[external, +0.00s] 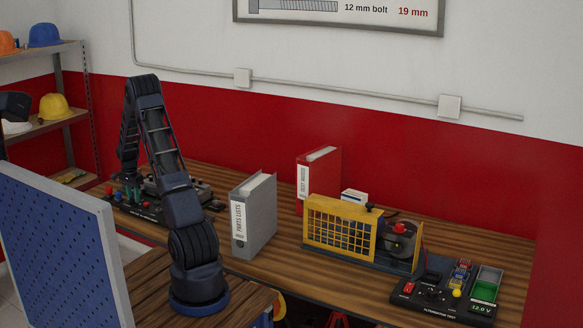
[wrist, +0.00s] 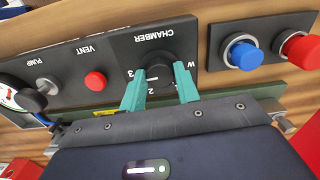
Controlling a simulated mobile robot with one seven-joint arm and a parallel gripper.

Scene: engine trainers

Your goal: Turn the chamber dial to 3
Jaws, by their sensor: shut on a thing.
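The chamber dial (wrist: 160,66) is a dark round knob on a black panel lettered CHAMBER, upside down in the wrist view. My gripper (wrist: 161,80) has its two teal fingers on either side of the dial and is shut on it. The figures 3 and 2 show beside and below the knob, partly between the fingers. Another mark at the right is partly covered. I cannot tell which figure the dial points to. In the external view my gripper (external: 131,193) is low over the black trainer panel (external: 140,211) at the table's left; the dial is hidden there.
A red VENT button (wrist: 95,81) and a PUMP lever (wrist: 45,88) lie left of the dial. A blue button (wrist: 244,55) and a red button (wrist: 302,50) lie to its right. A grey binder (external: 254,215) and a yellow-caged alternator trainer (external: 340,228) stand farther right on the table.

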